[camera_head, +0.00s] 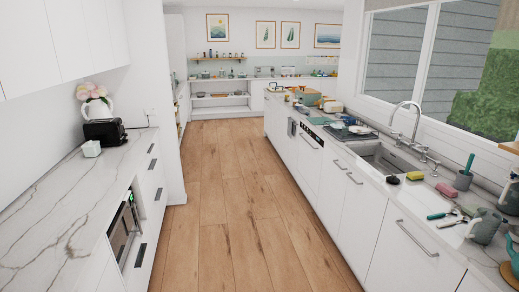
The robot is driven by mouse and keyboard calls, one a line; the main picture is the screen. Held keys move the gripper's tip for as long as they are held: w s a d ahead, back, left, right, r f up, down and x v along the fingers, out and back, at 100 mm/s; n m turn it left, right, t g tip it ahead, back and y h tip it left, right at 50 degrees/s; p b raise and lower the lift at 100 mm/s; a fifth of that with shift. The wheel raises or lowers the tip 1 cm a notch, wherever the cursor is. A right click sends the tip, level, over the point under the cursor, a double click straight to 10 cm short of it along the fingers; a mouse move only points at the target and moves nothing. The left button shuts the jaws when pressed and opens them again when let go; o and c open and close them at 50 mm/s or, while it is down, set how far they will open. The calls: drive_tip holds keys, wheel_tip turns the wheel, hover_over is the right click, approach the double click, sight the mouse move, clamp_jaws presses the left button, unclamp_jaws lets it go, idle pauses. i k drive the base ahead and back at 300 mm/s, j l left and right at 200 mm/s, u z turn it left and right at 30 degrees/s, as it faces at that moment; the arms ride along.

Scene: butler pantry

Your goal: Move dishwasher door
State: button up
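The dishwasher door looks to be the white front (307,163) in the right-hand counter run, below a dark control strip (308,130) with small lights. It has a dark bar handle (309,141) near its top. The door looks upright and closed, flush with the cabinets beside it. My gripper is not seen, and nothing visible touches either front.
A clear wooden floor aisle (230,205) runs between the counters. The left marble counter (50,210) holds a black toaster (104,131); a built-in oven (123,226) sits below. The right counter carries a sink (382,157), faucet (407,120), sponges, utensils and a grey pitcher (485,226).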

sight(310, 152)
drive_tip(key=i, duration=2.5)
drive_tip(key=i+l+u, duration=0.1)
drive_tip(key=i, duration=1.15)
drive_tip(key=i+l, duration=0.1)
drive_tip(key=i, duration=1.15)
